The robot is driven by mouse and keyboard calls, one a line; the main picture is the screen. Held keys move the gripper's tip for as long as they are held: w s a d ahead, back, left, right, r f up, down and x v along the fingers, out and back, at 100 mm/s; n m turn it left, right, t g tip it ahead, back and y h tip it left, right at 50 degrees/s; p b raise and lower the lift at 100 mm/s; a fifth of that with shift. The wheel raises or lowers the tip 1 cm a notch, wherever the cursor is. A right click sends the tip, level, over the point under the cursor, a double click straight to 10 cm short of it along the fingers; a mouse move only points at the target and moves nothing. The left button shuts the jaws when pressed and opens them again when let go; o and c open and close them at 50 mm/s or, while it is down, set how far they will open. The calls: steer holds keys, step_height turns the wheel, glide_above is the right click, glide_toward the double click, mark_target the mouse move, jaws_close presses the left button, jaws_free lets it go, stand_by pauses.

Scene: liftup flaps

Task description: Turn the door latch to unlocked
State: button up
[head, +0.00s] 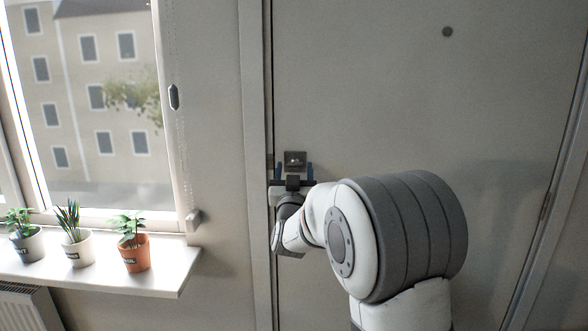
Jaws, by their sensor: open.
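The door latch (294,160) is a small dark square plate with a lighter knob at its middle, near the left edge of the grey door (400,110). My gripper (294,170) is just below the latch in the picture, with its two blue-tipped fingers spread apart and pointing up toward it. The fingers look empty, one on each side of the latch's lower part. I cannot tell how far the fingertips are from the door. The way the latch knob is turned is too small to make out. My arm covers the lower middle of the door.
A window (90,100) with a handle (174,97) is left of the door frame (257,120). A white sill (165,278) holds several potted plants (134,252), above a radiator (28,306). A peephole (447,32) is high on the door. The upper door area is clear.

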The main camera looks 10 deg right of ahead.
steer(key=shift+w, duration=0.15)
steer(key=shift+c, duration=0.2)
steer(key=c, duration=1)
steer(key=shift+o, duration=0.2)
